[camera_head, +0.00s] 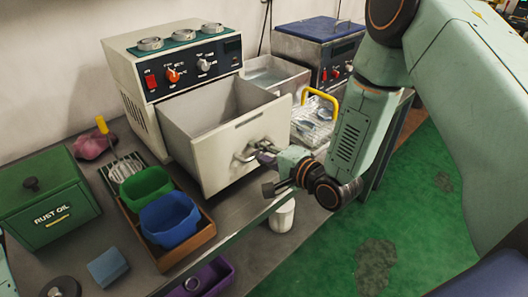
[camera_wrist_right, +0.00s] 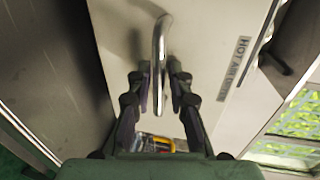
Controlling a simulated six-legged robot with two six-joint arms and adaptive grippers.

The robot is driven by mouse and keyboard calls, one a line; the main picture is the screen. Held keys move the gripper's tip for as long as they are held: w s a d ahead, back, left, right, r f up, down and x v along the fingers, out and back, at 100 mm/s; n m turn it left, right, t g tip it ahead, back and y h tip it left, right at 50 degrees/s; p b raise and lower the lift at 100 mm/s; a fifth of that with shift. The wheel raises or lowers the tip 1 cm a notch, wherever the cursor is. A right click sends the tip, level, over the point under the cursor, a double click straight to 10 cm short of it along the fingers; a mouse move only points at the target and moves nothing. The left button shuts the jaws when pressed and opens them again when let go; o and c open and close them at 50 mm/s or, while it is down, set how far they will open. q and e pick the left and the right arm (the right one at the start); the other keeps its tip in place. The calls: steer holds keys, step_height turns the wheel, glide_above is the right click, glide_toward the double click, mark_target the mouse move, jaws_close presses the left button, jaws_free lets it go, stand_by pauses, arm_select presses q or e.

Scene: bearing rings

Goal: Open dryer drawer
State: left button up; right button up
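The dryer (camera_head: 185,55) is a cream box with a dark control panel, at the back left in the head view. Its drawer (camera_head: 230,150) stands well out from the body, and its inside looks empty. The metal drawer handle (camera_head: 243,155) is on the front face; it also shows in the right wrist view (camera_wrist_right: 160,50). My right gripper (camera_wrist_right: 159,82) is at this handle, its fingers drawn close together on both sides of the bar; it also shows in the head view (camera_head: 266,160). My left gripper is out of view.
A tray (camera_head: 205,238) with green and blue bins stands in front of the drawer at the left. The green rust oil box (camera_head: 45,200) is farther left. A basket with a yellow handle (camera_head: 320,95) is right of the drawer. Green floor (camera_head: 320,250) lies beyond the table edge.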

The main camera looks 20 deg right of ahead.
steer(key=v, duration=1.2)
stand_by(0.4)
steer(key=shift+s, duration=0.1)
stand_by(0.5)
